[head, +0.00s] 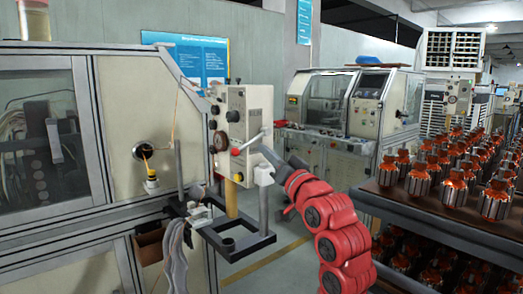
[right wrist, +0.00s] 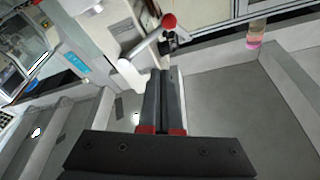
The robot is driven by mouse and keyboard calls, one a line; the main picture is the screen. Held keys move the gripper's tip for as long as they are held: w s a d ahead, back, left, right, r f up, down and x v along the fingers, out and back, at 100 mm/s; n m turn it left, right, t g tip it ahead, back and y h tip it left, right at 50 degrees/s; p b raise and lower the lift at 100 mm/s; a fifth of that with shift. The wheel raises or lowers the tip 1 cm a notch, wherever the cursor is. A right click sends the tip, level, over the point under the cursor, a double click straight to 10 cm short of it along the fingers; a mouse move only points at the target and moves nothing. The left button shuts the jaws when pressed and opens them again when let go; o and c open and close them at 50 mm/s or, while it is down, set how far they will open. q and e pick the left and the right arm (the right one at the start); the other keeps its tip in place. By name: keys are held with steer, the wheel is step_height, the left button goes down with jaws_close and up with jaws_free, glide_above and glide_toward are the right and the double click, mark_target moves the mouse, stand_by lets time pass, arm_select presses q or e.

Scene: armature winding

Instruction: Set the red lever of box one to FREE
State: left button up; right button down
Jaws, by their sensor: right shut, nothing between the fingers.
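The red lever is a pale rod with a red ball end (head: 236,152), in front of the beige control box (head: 237,112) in the head view. In the right wrist view the red ball (right wrist: 169,20) is at the top, with the rod slanting down left to a white rounded part (right wrist: 131,75). My right gripper (head: 263,150) is shut and empty just right of the rod. In the wrist view its closed fingers (right wrist: 163,73) point towards the lever, below the ball; I cannot tell whether they touch it. The lever's markings are unreadable. My left gripper is not in view.
A dark metal frame (head: 238,247) with upright posts stands below the control box. A glazed machine cabinet (head: 50,120) fills the left. Racks of copper-wound armatures (head: 420,178) stand at right. Some floor (head: 285,235) is clear between.

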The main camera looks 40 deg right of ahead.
steer(key=v, duration=0.5)
steer(key=shift+a, duration=0.1)
steer(key=shift+r, duration=0.1)
